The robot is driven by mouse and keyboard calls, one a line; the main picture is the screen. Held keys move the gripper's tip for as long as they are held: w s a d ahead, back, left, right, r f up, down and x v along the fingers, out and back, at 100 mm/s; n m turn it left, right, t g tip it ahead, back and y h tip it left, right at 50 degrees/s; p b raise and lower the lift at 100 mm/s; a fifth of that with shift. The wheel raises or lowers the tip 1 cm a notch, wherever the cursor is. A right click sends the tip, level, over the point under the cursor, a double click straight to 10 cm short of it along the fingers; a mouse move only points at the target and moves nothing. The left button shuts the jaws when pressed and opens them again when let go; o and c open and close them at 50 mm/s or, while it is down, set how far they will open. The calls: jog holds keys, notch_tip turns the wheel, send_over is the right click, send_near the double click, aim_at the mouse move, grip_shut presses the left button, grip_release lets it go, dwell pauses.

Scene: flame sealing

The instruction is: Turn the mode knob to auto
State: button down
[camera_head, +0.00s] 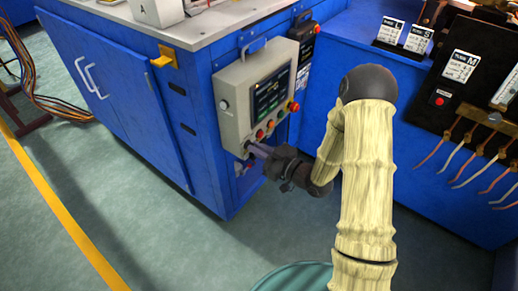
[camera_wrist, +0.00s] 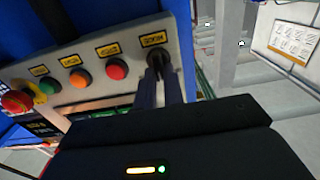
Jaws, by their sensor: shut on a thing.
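The black mode knob (camera_wrist: 158,56) sits at the end of the button row on the grey control panel, below its yellow label in the head view. In the wrist view the "MODE" label (camera_wrist: 153,40) appears upside down next to it. My gripper (camera_wrist: 160,78) is shut on the knob, with one finger on either side. In the head view my gripper (camera_head: 254,149) reaches the lower left corner of the control panel (camera_head: 232,84), and the fingers hide most of the knob there. I cannot tell which setting the knob points to.
Beside the knob are a red button (camera_wrist: 116,69), an orange button (camera_wrist: 81,79), a green button (camera_wrist: 48,87) and a red emergency stop (camera_wrist: 17,101). The panel's screen (camera_head: 270,92) is lit.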

jog(key=shift+r+m+p, duration=0.1)
jog(key=shift+m+p, duration=0.3)
jog(key=shift+p, duration=0.05)
jog(key=shift+w+d+f+m+p, duration=0.1)
jog(key=shift+m+p, duration=1.45)
jog(key=shift+m, duration=0.5)
jog(key=shift+w+d+f+m+p, duration=0.1)
jog(key=shift+m+p, duration=1.45)
jog(key=shift+m, duration=0.5)
jog(key=c, duration=1.5)
grip_release()
jog(key=p+v, duration=0.1)
jog(key=v, duration=1.6)
jog(key=shift+p, duration=0.35)
